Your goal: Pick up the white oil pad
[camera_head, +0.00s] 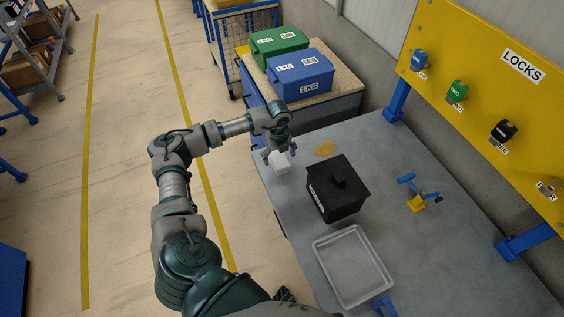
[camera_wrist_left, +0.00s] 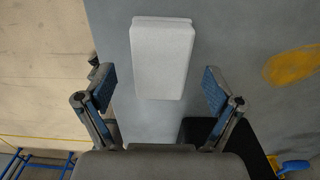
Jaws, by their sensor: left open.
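The white oil pad (camera_head: 280,163) is a small white block near the left edge of the grey table (camera_head: 290,207). In the left wrist view the pad (camera_wrist_left: 162,58) lies ahead of my left gripper and centred between its fingers. My left gripper (camera_head: 279,150) is over the pad in the head view and partly hides it. In the left wrist view the gripper (camera_wrist_left: 160,90) has its two blue-padded fingers wide apart, with nothing between them touching. My right gripper is in neither view.
A black lidded box (camera_head: 337,190) stands right of the pad, near the gripper. An orange stain (camera_head: 325,149) lies behind it. An empty grey tray (camera_head: 318,247) is at the front. Blue (camera_head: 300,75) and green (camera_head: 279,45) bins stand behind.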

